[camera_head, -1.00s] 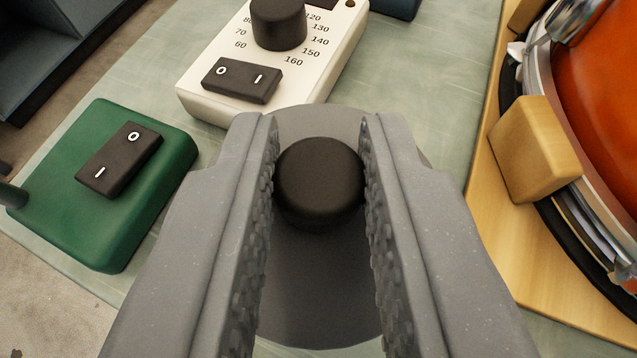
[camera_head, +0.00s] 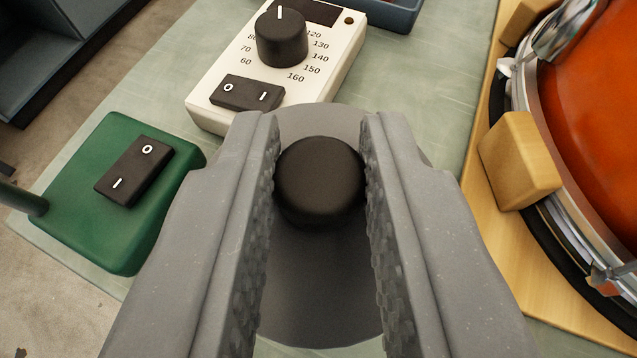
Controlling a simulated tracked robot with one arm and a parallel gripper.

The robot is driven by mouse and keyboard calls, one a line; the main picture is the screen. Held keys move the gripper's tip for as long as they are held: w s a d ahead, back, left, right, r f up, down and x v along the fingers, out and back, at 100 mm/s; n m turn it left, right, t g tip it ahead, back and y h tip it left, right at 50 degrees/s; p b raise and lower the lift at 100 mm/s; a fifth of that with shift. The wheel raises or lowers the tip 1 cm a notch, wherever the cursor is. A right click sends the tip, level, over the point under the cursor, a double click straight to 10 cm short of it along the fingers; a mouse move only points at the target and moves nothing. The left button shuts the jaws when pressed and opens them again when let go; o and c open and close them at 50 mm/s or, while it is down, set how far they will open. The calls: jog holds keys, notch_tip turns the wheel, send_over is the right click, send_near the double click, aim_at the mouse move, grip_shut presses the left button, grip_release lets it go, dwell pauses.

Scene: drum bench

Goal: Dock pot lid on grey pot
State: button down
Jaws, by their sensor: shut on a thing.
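My gripper (camera_head: 320,165) is shut on the black round knob (camera_head: 320,182) of the pot lid. The pot lid (camera_head: 318,300) is a grey disc below the knob, showing between and just beyond the fingers. The fingers cover much of its left and right sides. The bench top shows past its lower edge; I cannot tell its height above the bench. The grey pot is not seen in this view.
A green box with a rocker switch (camera_head: 115,230) stands at left. A white metronome-like box with a dial (camera_head: 228,118) is behind the lid. An orange drum (camera_head: 590,110) in a wooden cradle (camera_head: 480,215) fills the right. Pale green bench top (camera_head: 425,90) lies between them.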

dwell(0.5)
jog(key=c, duration=1.6)
grip_release()
jog(key=shift+o, duration=0.2)
jog(key=v, duration=1)
jog(key=shift+s+r+b, duration=0.25)
jog(key=shift+b, duration=0.1)
